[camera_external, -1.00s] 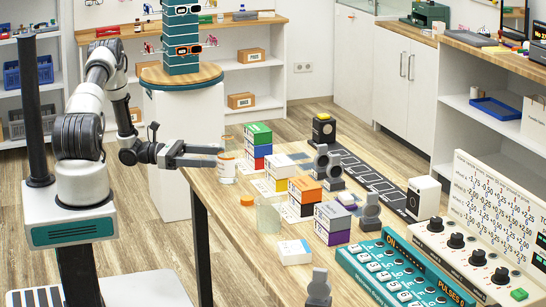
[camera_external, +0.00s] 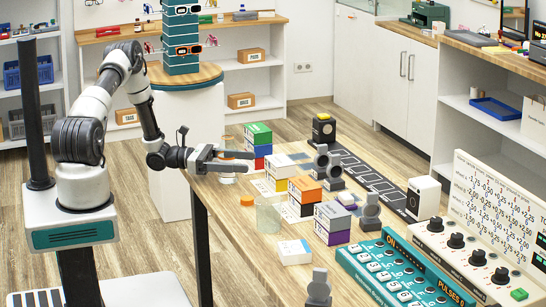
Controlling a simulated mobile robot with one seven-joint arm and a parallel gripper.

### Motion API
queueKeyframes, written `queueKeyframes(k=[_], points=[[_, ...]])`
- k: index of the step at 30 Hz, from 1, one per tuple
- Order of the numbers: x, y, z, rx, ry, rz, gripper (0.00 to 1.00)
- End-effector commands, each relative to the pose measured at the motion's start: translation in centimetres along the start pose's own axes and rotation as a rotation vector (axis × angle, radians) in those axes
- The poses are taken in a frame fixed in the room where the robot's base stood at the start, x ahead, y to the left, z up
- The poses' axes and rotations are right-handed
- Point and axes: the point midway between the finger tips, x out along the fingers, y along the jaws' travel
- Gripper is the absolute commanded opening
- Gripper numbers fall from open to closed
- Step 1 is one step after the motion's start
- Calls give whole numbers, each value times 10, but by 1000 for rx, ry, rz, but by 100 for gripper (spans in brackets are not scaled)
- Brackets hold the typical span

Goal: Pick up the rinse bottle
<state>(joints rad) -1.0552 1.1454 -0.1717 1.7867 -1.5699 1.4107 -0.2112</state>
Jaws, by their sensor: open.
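A small white bottle with an orange band, which looks like the rinse bottle (camera_external: 227,179), stands near the left edge of the wooden table (camera_external: 232,238). Only its lower part shows, below my fingers; the rest is hidden. My gripper (camera_external: 243,161) is open, with its two fingers pointing right across the bottle's place. I cannot tell whether the bottle is between the fingers or behind them, or whether they touch it.
Stacked coloured boxes (camera_external: 258,145) stand just right of my gripper. An orange cap-like thing (camera_external: 247,201) and a clear beaker (camera_external: 267,216) are nearer the front. A white round-topped stand (camera_external: 187,120) rises behind my arm. A white box (camera_external: 294,252) lies further forward.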

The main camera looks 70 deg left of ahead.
Motion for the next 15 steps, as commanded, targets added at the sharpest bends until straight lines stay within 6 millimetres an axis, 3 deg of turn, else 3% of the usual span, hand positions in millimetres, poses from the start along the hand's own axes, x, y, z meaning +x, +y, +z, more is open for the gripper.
queueKeyframes(k=[1, 9, 15], points=[[0, 0, 0, 0, 0, 0, 62], [0, 0, 0, 0, -1, 0, 19], [0, 0, 0, 0, -1, -1, 19]])
